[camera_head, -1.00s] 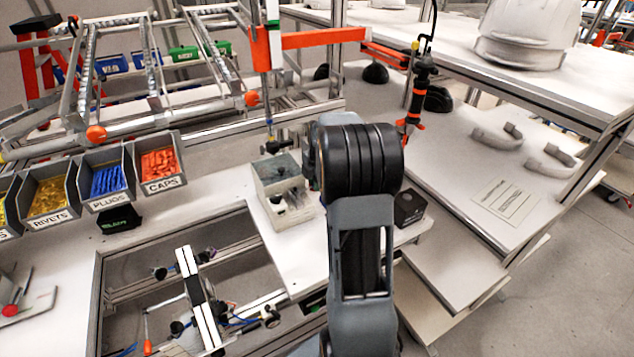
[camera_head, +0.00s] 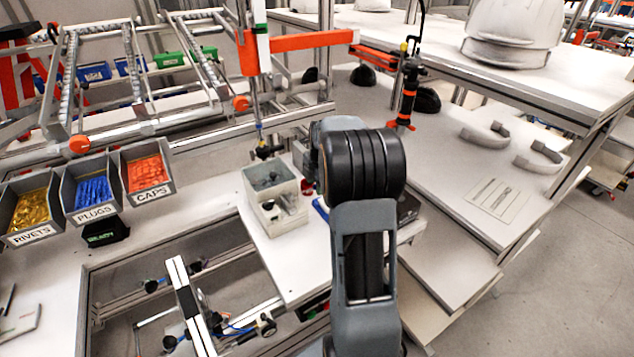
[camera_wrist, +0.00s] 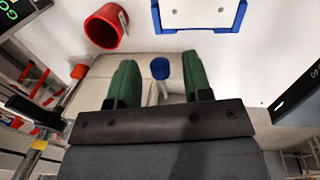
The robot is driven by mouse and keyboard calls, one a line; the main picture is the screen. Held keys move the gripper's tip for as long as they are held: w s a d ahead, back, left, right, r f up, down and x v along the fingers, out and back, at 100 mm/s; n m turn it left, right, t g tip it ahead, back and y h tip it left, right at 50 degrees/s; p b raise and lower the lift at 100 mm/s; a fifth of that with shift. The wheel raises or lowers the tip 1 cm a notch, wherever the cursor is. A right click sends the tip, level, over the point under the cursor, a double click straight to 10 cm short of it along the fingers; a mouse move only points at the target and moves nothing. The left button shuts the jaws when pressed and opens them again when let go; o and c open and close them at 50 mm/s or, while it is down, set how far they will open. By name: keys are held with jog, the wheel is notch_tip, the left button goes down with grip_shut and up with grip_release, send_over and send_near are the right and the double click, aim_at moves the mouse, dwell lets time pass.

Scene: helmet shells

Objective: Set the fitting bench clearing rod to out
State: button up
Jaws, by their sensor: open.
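In the wrist view, my gripper (camera_wrist: 160,85) is open, with its two green fingers spread apart. A blue-topped knob on a short pale stem (camera_wrist: 160,68) stands between the fingertips, with a gap on both sides; it may be the clearing rod, but no label is legible. Pale grey box-like surfaces (camera_wrist: 88,92) lie beneath and beside the fingers. In the head view, my arm hides the gripper and the knob. The white fitting bench (camera_head: 285,262) shows left of my arm, with a grey open box (camera_head: 262,222) holding dark-topped parts on it.
In the wrist view, a red cup (camera_wrist: 103,28) and a blue-edged white panel (camera_wrist: 196,12) lie beyond the fingers. A dark screen (camera_wrist: 302,92) is at right. In the head view, bins of caps (camera_head: 147,172) and plugs (camera_head: 92,190) stand left. A vertical tool (camera_head: 407,90) hangs behind my arm.

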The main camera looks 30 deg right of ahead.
notch_tip(320, 180, up, 14)
jog(key=s+b, duration=0.1)
jog(key=s, duration=0.1)
jog(key=shift+f+b, duration=0.15)
jog(key=shift+b, duration=0.15)
dwell(0.6)
jog(key=s+a+f+m+t, duration=0.1)
jog(key=s+a+f+m, duration=0.2)
jog(key=s+a+m, duration=0.6)
jog(key=s+a+f+m+t, duration=0.1)
jog(key=s+a+f+m, duration=0.2)
jog(key=s+a+m, duration=0.5)
jog(key=a+m, duration=0.1)
jog(key=a, duration=0.3)
jog(key=shift+s+a+f+t, duration=0.35)
jog(key=shift+t, duration=0.05)
